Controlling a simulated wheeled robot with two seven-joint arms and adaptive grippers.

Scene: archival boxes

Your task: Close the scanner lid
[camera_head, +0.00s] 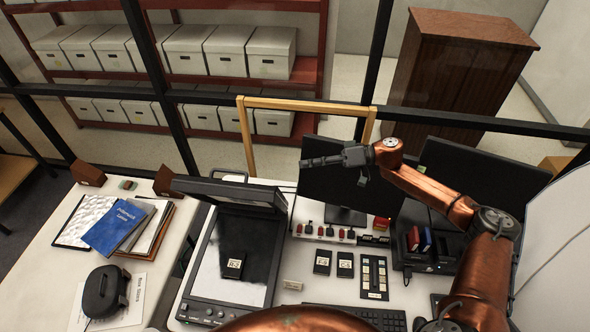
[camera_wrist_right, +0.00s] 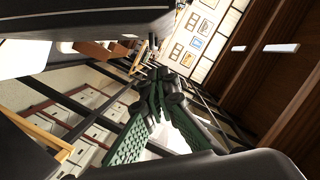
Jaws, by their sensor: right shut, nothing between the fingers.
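The scanner (camera_head: 205,311) stands on the white desk. Its dark lid (camera_head: 228,193) is raised at the back, well up from the glass bed. A small black labelled block (camera_head: 233,268) lies on the bed. My right gripper (camera_head: 306,163) is shut and empty, pointing left in the head view. It appears in front of the monitor's upper part, right of the lid with a visible gap. In the right wrist view its green-padded fingers (camera_wrist_right: 165,78) show at the middle. A dark slab fills that view's upper left; I cannot tell whether it is the lid. My left gripper is not in view.
Monitors (camera_head: 345,188) stand right of the scanner, with a power strip (camera_head: 340,234), labelled blocks and a keyboard (camera_head: 355,316) in front. Folders with a blue book (camera_head: 116,226) and a black device (camera_head: 105,291) lie left. A wooden frame (camera_head: 305,104) stands behind.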

